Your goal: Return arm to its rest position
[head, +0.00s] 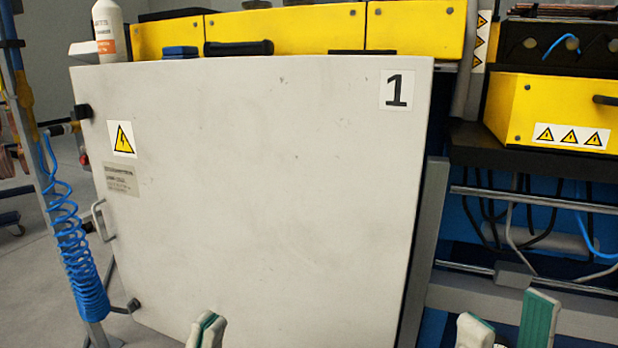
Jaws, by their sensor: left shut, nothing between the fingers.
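My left gripper (206,326) shows at the bottom edge, left of the middle, in front of the large grey cabinet door (265,190). Its pale fingers with green pads are together, with nothing between them. My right gripper (507,328) shows at the bottom right. Its two fingers stand apart with green inner pads, and the gap between them is empty. Both grippers are cut off by the bottom edge, and the arms behind them are out of view.
The door bears a "1" label (397,90), a warning sign (122,139) and a handle (103,220) on its left. A blue coiled hose (72,250) hangs at left. Yellow machine panels (285,30) and a white bottle (111,30) are behind. Metal rails (540,199) run at right.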

